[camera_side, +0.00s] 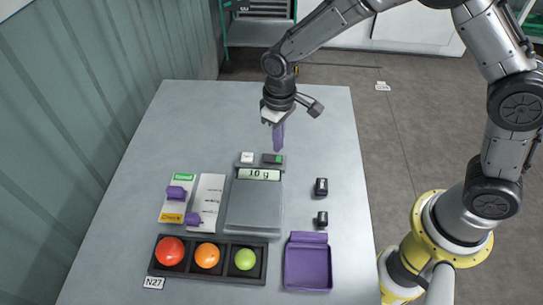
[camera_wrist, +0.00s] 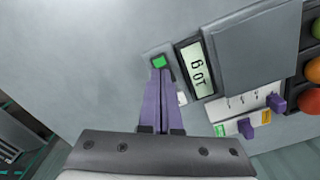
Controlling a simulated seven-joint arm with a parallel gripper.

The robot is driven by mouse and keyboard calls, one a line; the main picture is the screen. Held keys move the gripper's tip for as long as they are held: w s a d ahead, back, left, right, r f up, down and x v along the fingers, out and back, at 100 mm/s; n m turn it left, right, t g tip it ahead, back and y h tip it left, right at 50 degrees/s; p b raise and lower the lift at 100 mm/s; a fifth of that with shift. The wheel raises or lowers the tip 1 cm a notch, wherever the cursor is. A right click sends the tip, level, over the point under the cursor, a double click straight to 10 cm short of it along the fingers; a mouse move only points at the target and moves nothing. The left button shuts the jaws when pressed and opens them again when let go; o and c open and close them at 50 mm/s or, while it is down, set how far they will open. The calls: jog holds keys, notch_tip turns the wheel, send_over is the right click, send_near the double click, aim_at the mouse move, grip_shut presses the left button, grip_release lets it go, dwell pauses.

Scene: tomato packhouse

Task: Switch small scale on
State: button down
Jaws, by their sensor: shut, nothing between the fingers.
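The small scale (camera_side: 252,208) stands mid-table, with a flat grey pan and a lit display (camera_side: 258,174) that seems to read "10 g". Behind the display are a white button (camera_side: 247,157) and a dark switch with a green end (camera_side: 279,159). My gripper (camera_side: 278,148) points down just above and behind the switch, purple fingers shut and empty. In the wrist view, the shut fingertips (camera_wrist: 160,74) lie right beside the green part (camera_wrist: 159,62), and the display (camera_wrist: 197,69) is lit. I cannot tell whether they touch.
A black tray (camera_side: 154,262) holds red, orange and green tomatoes in front. A purple tray (camera_side: 307,265) and two small dark weights (camera_side: 321,187) are right. The table's back is clear.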

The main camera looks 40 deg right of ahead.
aim_at(278, 159)
jog(key=shift+r, duration=1.7)
